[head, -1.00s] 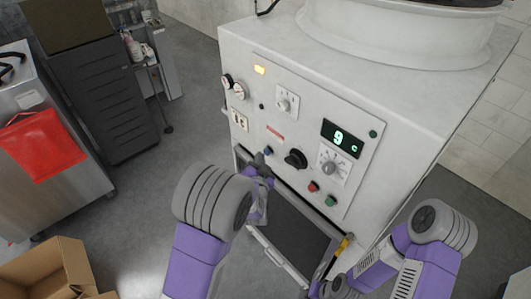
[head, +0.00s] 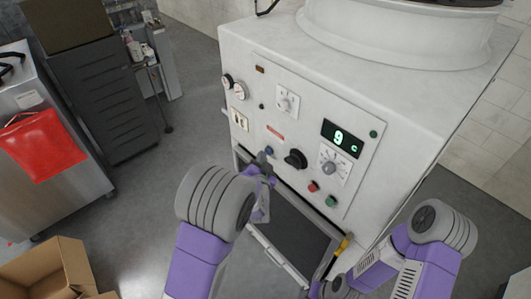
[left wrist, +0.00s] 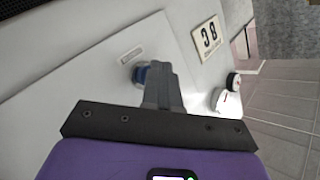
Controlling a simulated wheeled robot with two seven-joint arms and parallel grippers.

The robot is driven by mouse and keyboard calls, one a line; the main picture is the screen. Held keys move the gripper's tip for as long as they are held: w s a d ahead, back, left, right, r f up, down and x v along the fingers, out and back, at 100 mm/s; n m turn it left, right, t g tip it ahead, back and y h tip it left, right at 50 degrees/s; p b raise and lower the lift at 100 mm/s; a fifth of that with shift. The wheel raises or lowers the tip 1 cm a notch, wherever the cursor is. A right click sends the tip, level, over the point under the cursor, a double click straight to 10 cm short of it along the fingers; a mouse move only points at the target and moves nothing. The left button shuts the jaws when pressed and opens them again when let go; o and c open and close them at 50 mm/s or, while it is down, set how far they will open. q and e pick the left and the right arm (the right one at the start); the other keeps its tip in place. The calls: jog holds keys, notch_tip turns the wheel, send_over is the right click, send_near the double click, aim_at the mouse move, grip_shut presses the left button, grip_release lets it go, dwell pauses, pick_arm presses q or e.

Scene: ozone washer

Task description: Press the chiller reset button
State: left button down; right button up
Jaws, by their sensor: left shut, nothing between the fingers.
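The white chiller cabinet (head: 235,60) has a control panel tilted in the head view. A small blue button (head: 269,150) sits low on the panel, below a red label; I cannot read its label. It also shows in the left wrist view as a blue cap (left wrist: 140,74) in a pale ring. My left gripper (head: 262,157) is shut and empty, its tips right by the blue button. In the left wrist view the fingers (left wrist: 159,77) partly cover the button's right side; I cannot tell whether they touch it.
Near the button are a black knob (head: 295,159), a red button (head: 313,186), a green button (head: 331,201), a dial (head: 330,166) and a display (head: 341,138) reading 9 C. An amber lamp (head: 260,70) is dark. A cardboard box (head: 50,268) lies at lower left.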

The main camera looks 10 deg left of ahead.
pick_arm(q)
jog(key=shift+s, duration=0.1)
jog(key=shift+s+a, duration=0.5)
jog(key=shift+s, duration=0.1)
jog(key=shift+s+a+b, duration=0.25)
jog(key=shift+s+a, duration=0.55)
jog(key=shift+s, duration=0.2)
jog(key=shift+s+a+b, duration=0.2)
jog(key=shift+s+a, duration=0.6)
jog(key=shift+s, duration=0.2)
jog(key=s+f+n+g+h, duration=0.15)
jog(key=s+f+g, duration=0.25)
jog(key=f, duration=0.6)
jog(key=s+f+n+g, duration=0.2)
jog(key=s+f+g, duration=0.15)
jog(key=f, duration=0.55)
jog(key=s+d+f+n+g+h, duration=0.1)
jog(key=s+d+f+g, duration=0.1)
jog(key=s, duration=0.4)
jog(key=s+d+f+n+g+h, duration=0.2)
jog(key=s+f+g, duration=0.1)
jog(key=s+f, duration=0.2)
jog(key=s+d+f+n+g+h, duration=0.1)
jog(key=s+d+f+n+g, duration=0.1)
jog(key=s, duration=0.5)
notch_tip(320, 180, down, 2)
jog(key=shift+s+d+f+g+h, duration=0.1)
jog(key=shift+s+d+g+h, duration=0.3)
jog(key=shift+g, duration=0.25)
